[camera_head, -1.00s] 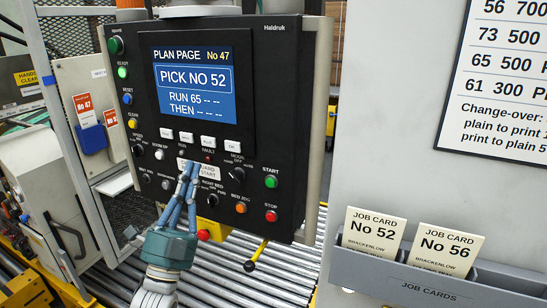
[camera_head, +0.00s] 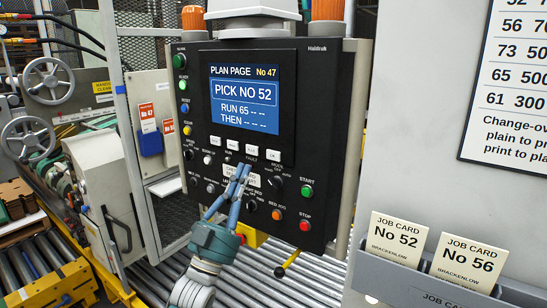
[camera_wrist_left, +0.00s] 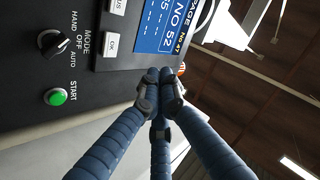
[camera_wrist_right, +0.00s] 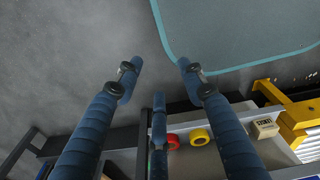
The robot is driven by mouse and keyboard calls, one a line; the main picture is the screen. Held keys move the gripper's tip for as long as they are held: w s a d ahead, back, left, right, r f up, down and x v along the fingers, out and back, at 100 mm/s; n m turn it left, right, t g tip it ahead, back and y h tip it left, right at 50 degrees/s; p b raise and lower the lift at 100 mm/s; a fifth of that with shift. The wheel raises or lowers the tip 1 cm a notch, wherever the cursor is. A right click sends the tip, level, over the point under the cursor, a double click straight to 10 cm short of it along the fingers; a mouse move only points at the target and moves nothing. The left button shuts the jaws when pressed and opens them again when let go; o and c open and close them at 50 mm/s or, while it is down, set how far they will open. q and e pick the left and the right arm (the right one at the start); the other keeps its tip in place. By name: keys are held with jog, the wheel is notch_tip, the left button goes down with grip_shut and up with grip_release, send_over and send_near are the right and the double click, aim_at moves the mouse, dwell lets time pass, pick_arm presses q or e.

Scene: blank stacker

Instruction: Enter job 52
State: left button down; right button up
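The control panel (camera_head: 318,100) has a lit screen (camera_head: 245,98) reading "PLAN PAGE No 47, PICK NO 52, RUN 65 -- --, THEN -- --". A row of white keys sits below it; the rightmost, OK (camera_head: 273,155), also shows in the left wrist view (camera_wrist_left: 114,43). Job card No 52 (camera_head: 396,240) stands in the card rack beside card No 56 (camera_head: 467,263). My left gripper (camera_head: 243,170) is shut and empty, fingers together in front of the panel below the keys; contact is unclear. My right gripper (camera_wrist_right: 158,72) is open and empty over the floor, seen only in its wrist view.
A green START button (camera_head: 307,191), a red STOP button (camera_head: 305,225) and a mode knob (camera_head: 275,184) sit near my left fingers. A printed chart (camera_head: 510,90) hangs at right. Rollers (camera_head: 330,272) run below the panel. Yellow and red rolls (camera_wrist_right: 199,137) show in the right wrist view.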

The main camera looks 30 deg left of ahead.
aim_at(274, 155)
pick_arm(q)
jog(key=w+b, duration=0.2)
jog(key=w, duration=0.6)
jog(key=shift+d, duration=0.35)
pick_arm(e)
jog(key=shift+s+d+f, duration=0.15)
jog(key=shift+d+f, duration=0.1)
jog(key=shift+f, duration=0.35)
jog(key=shift+s+d+f, duration=0.1)
jog(key=shift+d+f, duration=0.1)
jog(key=shift+f, duration=0.35)
jog(key=shift+a, duration=0.25)
pick_arm(q)
jog(key=shift+w, duration=0.1)
pick_arm(e)
jog(key=shift+d, duration=0.25)
pick_arm(q)
jog(key=shift+w, duration=0.1)
jog(key=shift+w, duration=0.3)
pick_arm(e)
jog(key=shift+f, duration=0.15)
